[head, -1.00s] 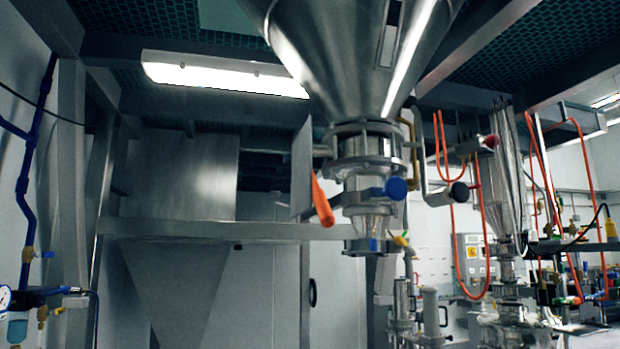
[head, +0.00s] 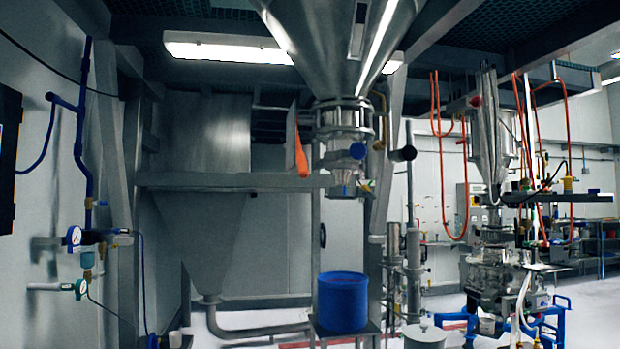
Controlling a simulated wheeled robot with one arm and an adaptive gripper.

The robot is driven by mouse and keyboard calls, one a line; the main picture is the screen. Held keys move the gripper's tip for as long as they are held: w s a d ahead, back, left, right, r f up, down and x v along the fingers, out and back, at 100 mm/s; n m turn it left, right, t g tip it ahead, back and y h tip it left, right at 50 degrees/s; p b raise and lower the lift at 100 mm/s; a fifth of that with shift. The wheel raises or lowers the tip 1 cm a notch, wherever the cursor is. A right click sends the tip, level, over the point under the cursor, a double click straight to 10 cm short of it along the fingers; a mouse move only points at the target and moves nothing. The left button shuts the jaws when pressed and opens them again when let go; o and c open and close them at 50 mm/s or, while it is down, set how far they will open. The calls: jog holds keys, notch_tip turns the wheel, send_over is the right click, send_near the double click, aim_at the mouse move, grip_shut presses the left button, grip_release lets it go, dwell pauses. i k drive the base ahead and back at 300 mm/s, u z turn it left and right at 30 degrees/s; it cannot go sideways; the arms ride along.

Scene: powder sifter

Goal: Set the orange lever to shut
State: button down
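The orange lever (head: 301,158) is in the head view, left of the valve section (head: 343,148) under the big steel hopper (head: 345,35). It hangs close to vertical, its lower end just above a grey horizontal beam, beside a pale upright plate (head: 291,136). The lever looks small from here, and where it joins the valve is not clear. My gripper is not in view.
A blue drum (head: 343,301) stands on a stand below the hopper outlet. A grey horizontal beam (head: 225,181) crosses in front of the left side. Pipes and gauges (head: 75,237) line the left wall. Another sifter unit (head: 492,230) stands at the right.

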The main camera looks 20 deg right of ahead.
aim_at(304, 172)
jog(key=z, duration=0.7)
jog(key=k, duration=0.1)
jog(key=u, duration=1.75)
jog(key=i, duration=1.15)
jog(key=z, duration=0.55)
